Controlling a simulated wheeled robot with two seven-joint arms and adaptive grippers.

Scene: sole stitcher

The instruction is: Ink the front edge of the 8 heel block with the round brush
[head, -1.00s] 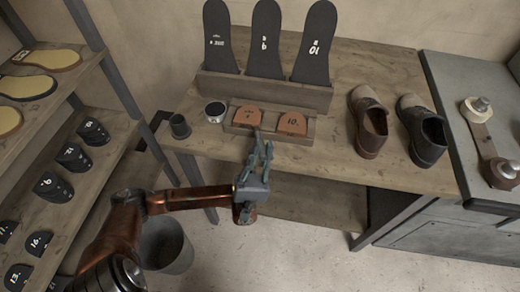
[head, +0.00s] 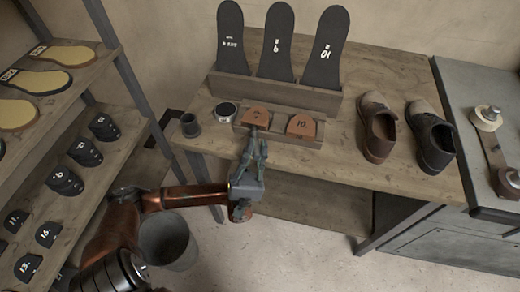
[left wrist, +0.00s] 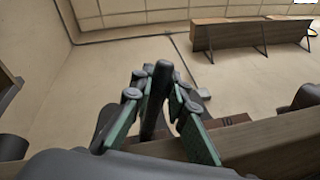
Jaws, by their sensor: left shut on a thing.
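Two brown heel blocks sit side by side in a low wooden tray (head: 277,133) on the bench. The left block (head: 257,115) has a mark I cannot read clearly; the right block (head: 301,126) reads 10. My left gripper (head: 257,142) is at the bench's front edge, just in front of the left block. In the left wrist view, its fingers are shut on a dark, round-ended stick (left wrist: 156,90), which looks like the brush handle. The bristles are hidden, and I cannot tell whether the brush touches the block. My right gripper is not in view.
A small jar (head: 225,111) and dark cup (head: 190,126) stand left of the tray. Black soles (head: 276,45) stand in a rack behind it. A shelf (head: 85,60) rises at left.

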